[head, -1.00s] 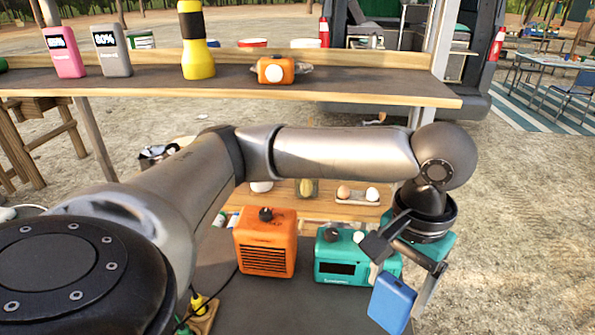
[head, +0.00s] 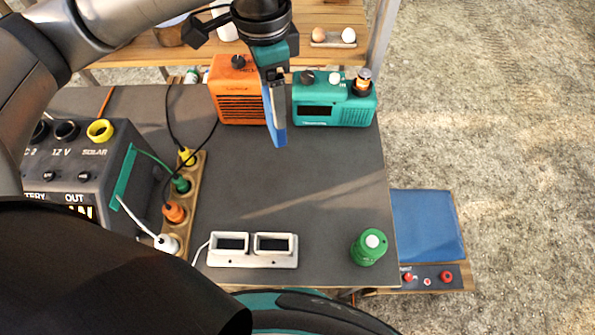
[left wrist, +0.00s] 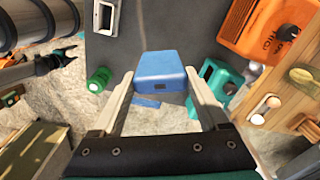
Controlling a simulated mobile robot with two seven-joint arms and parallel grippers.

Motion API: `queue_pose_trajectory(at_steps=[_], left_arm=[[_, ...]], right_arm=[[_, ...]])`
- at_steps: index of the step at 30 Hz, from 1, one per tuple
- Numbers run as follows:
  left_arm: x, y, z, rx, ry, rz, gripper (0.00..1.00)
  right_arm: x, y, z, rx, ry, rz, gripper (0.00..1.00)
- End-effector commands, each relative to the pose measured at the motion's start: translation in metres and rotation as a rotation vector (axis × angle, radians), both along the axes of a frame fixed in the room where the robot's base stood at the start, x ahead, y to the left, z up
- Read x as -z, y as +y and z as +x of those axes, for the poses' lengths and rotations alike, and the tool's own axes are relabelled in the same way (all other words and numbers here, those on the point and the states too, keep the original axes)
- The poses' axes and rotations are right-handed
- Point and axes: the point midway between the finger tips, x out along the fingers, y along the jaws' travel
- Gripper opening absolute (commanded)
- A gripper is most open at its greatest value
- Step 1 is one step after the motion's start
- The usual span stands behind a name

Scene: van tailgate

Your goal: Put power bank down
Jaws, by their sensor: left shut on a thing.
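The blue power bank (head: 275,120) hangs on edge in my left gripper (head: 272,78), above the back part of the dark tabletop (head: 300,180). In the left wrist view the power bank (left wrist: 161,70) sits between the two fingertips of the shut gripper (left wrist: 160,78). In the head view it overlaps the right edge of the orange box. I cannot tell its exact height above the table.
An orange box (head: 243,100) and a teal radio (head: 335,108) stand at the back. A white two-slot charger (head: 253,261) and a green canister (head: 369,247) stand at the front. A power station (head: 80,170) and socket strip (head: 187,200) are left. The table's middle is clear.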

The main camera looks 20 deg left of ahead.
Motion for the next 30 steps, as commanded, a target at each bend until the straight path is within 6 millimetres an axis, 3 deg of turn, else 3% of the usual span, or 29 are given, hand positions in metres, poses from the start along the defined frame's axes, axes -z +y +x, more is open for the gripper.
queue_pose_trajectory(at_steps=[30], left_arm=[[0.010,-0.006,0.025,1.736,0.001,0.021,0.07]], right_arm=[[-0.042,-0.005,0.001,-0.002,0.000,-0.006,0.65]])
